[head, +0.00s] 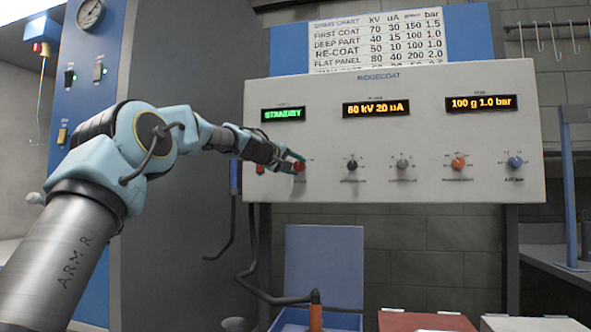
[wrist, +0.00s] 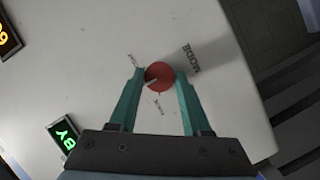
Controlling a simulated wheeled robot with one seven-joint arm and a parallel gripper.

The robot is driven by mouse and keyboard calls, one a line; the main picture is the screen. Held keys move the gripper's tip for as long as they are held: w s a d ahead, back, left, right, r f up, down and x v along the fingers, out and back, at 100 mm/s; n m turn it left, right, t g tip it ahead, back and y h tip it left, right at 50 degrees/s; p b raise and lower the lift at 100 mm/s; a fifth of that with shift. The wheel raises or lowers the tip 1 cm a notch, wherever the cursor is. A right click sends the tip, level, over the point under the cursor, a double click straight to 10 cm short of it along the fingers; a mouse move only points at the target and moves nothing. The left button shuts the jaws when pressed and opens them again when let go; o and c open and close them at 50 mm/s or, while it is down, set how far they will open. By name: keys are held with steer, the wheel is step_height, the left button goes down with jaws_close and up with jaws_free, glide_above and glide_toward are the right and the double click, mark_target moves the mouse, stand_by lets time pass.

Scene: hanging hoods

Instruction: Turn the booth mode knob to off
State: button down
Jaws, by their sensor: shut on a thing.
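The red mode knob (wrist: 160,76) sits on the white control panel, with the word MODE printed beside it in the wrist view. In the head view the red knob (head: 299,167) is at the panel's lower left, partly covered by my gripper. My gripper (head: 293,162) has its green fingers on either side of the knob; in the wrist view the gripper (wrist: 160,80) is shut on it. A pale pointer line shows on the knob face, toward the left finger. The small position labels are too blurred to read surely. The green display (head: 283,114) reads STANDBY.
Another red control (head: 260,169) is just left of my gripper. A blue bin (head: 324,260) and boxes stand below.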

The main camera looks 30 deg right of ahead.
stand_by(0.3)
steer(key=shift+c, duration=1.8)
jaws_free()
steer(key=b+v, duration=0.4)
steer(key=v, duration=0.6)
steer(key=shift+s+a+b, duration=0.25)
steer(key=shift+a+b, duration=0.05)
steer(key=shift+b, duration=0.1)
